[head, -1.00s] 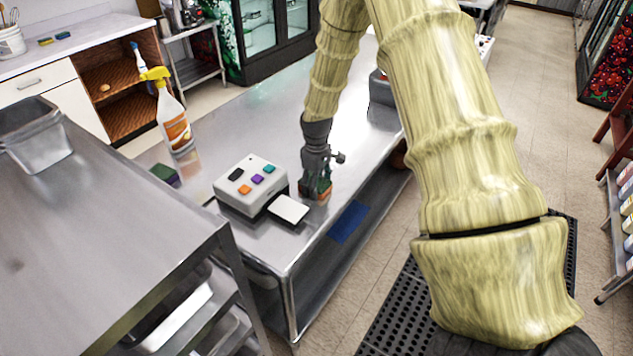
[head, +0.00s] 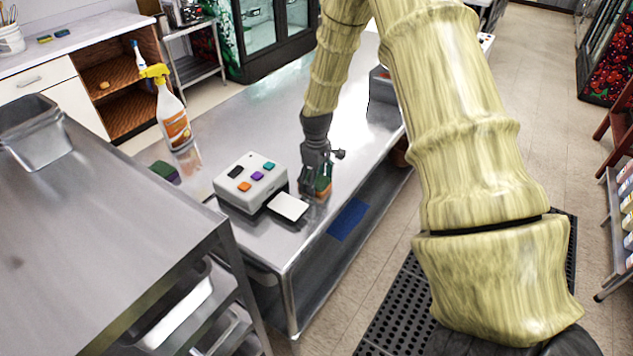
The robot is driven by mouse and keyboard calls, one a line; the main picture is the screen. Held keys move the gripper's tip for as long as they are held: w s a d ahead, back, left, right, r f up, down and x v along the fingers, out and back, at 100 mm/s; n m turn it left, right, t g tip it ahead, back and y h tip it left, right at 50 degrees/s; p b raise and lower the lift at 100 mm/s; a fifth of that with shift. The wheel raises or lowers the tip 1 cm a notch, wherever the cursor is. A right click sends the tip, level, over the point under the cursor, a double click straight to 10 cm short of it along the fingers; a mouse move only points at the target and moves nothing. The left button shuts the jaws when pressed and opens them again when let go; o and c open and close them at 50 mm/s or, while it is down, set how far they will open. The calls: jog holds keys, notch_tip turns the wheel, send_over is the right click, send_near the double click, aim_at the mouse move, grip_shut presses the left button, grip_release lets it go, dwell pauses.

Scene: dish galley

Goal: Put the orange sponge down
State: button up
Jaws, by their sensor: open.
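The orange sponge (head: 323,191), with a green top layer, is by the fingers of my gripper (head: 313,191) at the right edge of the steel table (head: 262,126). It appears to rest on the table top, partly hidden by the fingers. My gripper points down beside it and is open. Whether a finger still touches the sponge cannot be told at this size.
A white box with coloured buttons (head: 250,187) and a white card (head: 288,207) lie just left of my gripper. The table's middle is clear.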

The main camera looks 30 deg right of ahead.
aim_at(317, 180)
notch_tip(317, 180, up, 12)
jog(key=b, duration=0.3)
jog(key=shift+f, duration=0.2)
dwell(0.6)
